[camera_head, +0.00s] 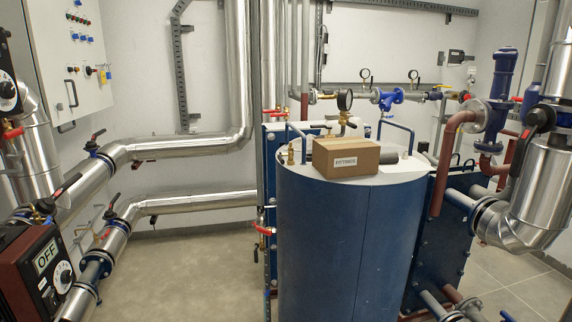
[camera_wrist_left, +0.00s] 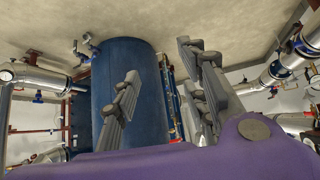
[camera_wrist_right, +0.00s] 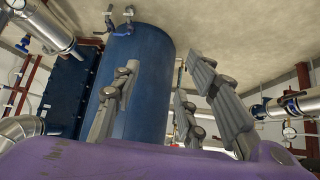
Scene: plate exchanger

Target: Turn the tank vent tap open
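The blue tank (camera_head: 340,245) stands in the centre of the head view. A small brass fitting (camera_head: 291,156), which looks like the vent tap, stands upright at the left of its top. Its handle position is too small to tell. My grippers are not in the head view. In the left wrist view my left gripper (camera_wrist_left: 158,62) has its fingers spread, empty, with the tank (camera_wrist_left: 145,65) beyond. In the right wrist view my right gripper (camera_wrist_right: 160,68) also has its fingers spread, empty, with the tank (camera_wrist_right: 150,55) behind. Both appear apart from the tank; no tap is between the fingers.
A cardboard box (camera_head: 346,157) labelled as fittings sits on the tank top beside the brass fitting. A blue hoop handle (camera_head: 397,127) rises behind it. Silver pipes (camera_head: 190,148) run at left; open floor (camera_head: 190,260) lies left of the tank.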

